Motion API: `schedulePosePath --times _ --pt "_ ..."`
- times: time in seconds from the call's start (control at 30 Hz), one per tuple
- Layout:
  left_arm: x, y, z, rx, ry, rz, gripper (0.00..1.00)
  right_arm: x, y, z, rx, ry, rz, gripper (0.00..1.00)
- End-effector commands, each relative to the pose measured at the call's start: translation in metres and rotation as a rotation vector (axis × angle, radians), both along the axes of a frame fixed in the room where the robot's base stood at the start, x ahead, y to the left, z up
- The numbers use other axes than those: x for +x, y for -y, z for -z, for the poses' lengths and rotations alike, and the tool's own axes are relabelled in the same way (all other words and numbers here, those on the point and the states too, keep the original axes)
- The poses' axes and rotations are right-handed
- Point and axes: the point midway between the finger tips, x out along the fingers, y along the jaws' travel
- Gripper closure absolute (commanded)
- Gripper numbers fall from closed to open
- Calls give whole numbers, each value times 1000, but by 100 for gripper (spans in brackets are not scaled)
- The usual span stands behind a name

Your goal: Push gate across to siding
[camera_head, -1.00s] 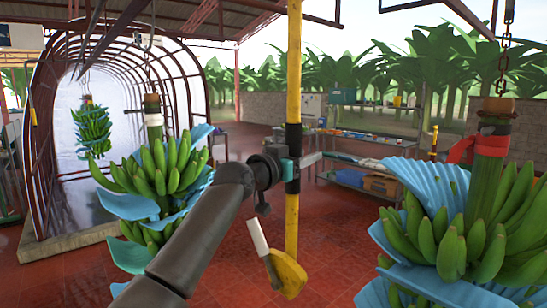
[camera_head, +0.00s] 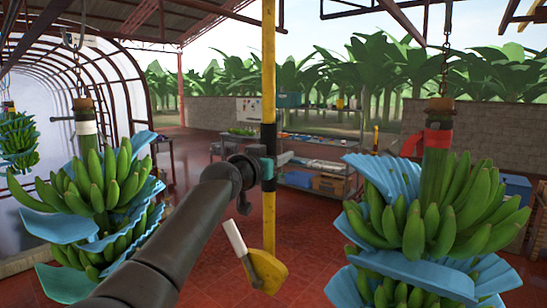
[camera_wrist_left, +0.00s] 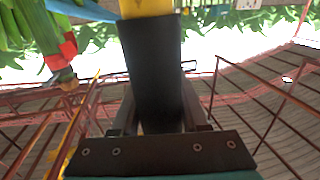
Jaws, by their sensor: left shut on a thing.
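A yellow upright pole (camera_head: 269,60) with a black sleeve (camera_head: 268,140) hangs down in the middle of the head view; its upper end is out of frame. I take it to be the pole of the gate. My left gripper (camera_head: 268,165) is shut on the black sleeve. In the left wrist view the sleeve (camera_wrist_left: 152,75) stands between the fingers, with yellow pole (camera_wrist_left: 146,7) beyond it. A yellow piece (camera_head: 268,271) sits at the pole's lower end, beside a white-handled part (camera_head: 234,238). The siding cannot be made out. My right gripper is not in view.
Banana bunches with blue sheets hang at left (camera_head: 95,190) and right (camera_head: 440,215), the right one from a chain (camera_head: 446,70). Another hangs far left (camera_head: 18,140). A shelf rack (camera_head: 318,165) stands behind. The red tiled floor (camera_head: 320,240) between is open.

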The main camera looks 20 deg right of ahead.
Motion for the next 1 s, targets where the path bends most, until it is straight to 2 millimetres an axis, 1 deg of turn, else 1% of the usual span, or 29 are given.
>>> schedulePosePath --times 0.03,0.2,0.23,0.47,0.8,1.0 --pt "-2 3 12 13 -21 8 100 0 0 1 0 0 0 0" --pt "-2 3 12 13 -21 8 100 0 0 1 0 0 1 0" --pt "-2 3 12 13 -21 7 52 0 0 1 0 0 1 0" --pt "-1 2 7 8 -13 5 26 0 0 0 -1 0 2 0" --pt "-1 0 4 4 -8 3 26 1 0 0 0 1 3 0" --pt "-4 -6 4 4 -6 5 26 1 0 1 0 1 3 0"
